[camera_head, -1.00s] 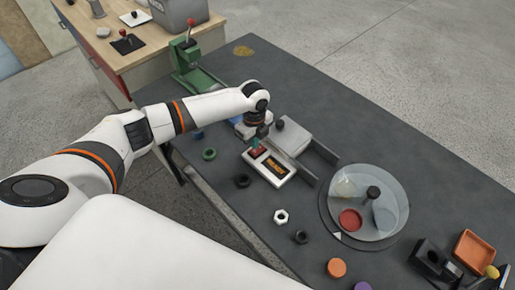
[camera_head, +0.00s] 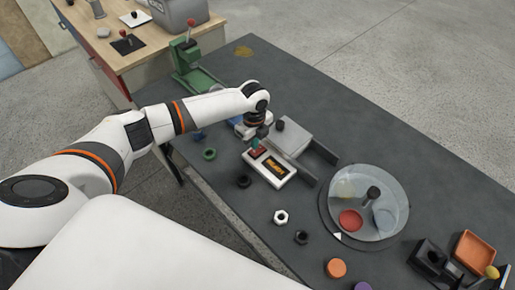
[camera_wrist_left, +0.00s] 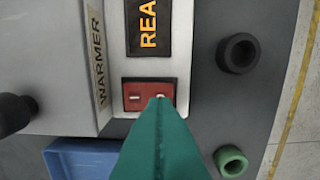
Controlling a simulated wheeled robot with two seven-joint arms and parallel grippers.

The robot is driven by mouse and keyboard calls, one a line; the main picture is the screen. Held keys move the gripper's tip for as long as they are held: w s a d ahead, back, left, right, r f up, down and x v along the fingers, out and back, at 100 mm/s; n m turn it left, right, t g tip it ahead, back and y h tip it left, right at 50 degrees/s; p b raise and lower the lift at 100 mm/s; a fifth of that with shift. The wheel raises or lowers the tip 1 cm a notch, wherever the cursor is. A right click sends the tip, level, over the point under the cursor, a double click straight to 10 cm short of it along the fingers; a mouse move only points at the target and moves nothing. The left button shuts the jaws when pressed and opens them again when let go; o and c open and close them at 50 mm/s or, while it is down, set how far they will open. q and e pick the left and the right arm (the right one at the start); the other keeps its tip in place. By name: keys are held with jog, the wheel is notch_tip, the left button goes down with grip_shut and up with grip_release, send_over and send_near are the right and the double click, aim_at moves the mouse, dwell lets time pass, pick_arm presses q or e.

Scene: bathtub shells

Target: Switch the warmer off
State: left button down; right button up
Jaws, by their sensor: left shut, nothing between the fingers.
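The warmer (camera_head: 292,137) is a pale grey box with a white front panel on the dark table. It shows in the left wrist view with the label WARMER (camera_wrist_left: 97,55). Its display (camera_wrist_left: 150,27) shows orange letters, "REA", cut off by the frame edge; the display is lit. A red rocker switch (camera_wrist_left: 132,94) sits beside the display, with a dash mark on its left half. My left gripper (camera_wrist_left: 159,101) has teal fingers, shut and empty, with the tip over the right half of the switch. Whether the tip touches it I cannot tell. My right gripper is not in view.
A blue tray (camera_wrist_left: 80,160), a black ring (camera_wrist_left: 239,53) and a green ring (camera_wrist_left: 230,161) lie near the warmer. A round glass-covered dish (camera_head: 375,190) stands to its right. A green press (camera_head: 190,65) stands behind.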

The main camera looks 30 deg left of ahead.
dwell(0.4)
pick_arm(q)
jog(key=shift+f+b, duration=0.7)
jog(key=shift+f, duration=0.5)
dwell(0.6)
notch_tip(320, 180, up, 7)
jog(key=p, duration=0.7)
jog(key=shift+r, duration=0.1)
jog(key=shift+d, duration=0.1)
dwell(0.4)
